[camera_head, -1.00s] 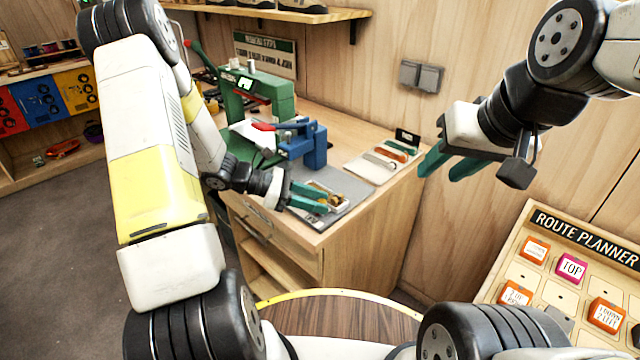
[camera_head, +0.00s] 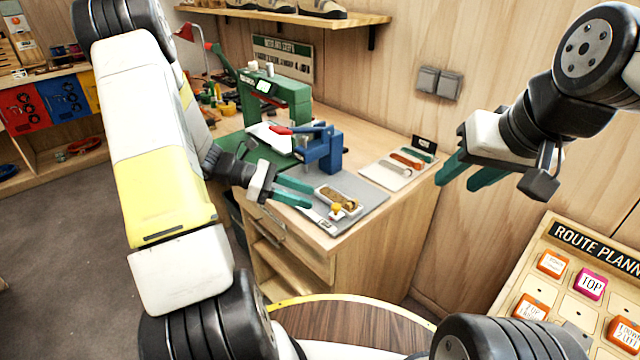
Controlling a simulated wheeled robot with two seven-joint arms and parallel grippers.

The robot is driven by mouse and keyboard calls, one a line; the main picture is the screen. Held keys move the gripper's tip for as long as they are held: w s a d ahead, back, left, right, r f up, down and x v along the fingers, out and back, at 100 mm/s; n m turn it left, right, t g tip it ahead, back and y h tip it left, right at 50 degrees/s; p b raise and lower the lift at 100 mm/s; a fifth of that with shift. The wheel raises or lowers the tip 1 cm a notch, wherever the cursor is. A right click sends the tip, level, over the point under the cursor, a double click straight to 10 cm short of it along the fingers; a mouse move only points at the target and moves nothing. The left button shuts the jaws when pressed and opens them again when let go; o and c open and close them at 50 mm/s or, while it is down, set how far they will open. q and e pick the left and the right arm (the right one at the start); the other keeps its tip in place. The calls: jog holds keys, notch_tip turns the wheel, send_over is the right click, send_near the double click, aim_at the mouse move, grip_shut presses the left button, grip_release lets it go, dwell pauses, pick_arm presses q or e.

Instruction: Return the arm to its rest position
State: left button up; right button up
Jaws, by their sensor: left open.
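My left arm comes in from the left, and its gripper (camera_head: 296,191) has its teal fingers apart and empty. It is in front of the workbench (camera_head: 310,250), to the left of a small tray (camera_head: 345,203) with yellow and brown pieces on a grey mat (camera_head: 372,193). My right gripper (camera_head: 467,180) hangs at the upper right, its teal fingers apart with nothing between them. It is in front of the wood wall, right of the bench.
A blue clamp tool (camera_head: 322,150) and a green press (camera_head: 290,98) stand on the bench. A card with coloured strips (camera_head: 398,167) lies at the bench's right. A route planner board (camera_head: 570,290) is at lower right. A round wooden table (camera_head: 350,325) is in front.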

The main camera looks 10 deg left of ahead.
pick_arm(q)
jog(key=shift+s+d+r+m, duration=0.1)
jog(key=shift+s+r+m, duration=0.05)
jog(key=shift+r+m, duration=0.2)
jog(key=s+r+m+t+y, duration=0.4)
jog(key=s+r+m+y, duration=0.7)
jog(key=s+r+m, duration=0.5)
notch_tip(320, 180, up, 4)
jog(key=m, duration=0.3)
jog(key=shift+s+d+f+t, duration=0.2)
jog(key=shift+s+t, duration=0.1)
jog(key=shift+s, duration=0.1)
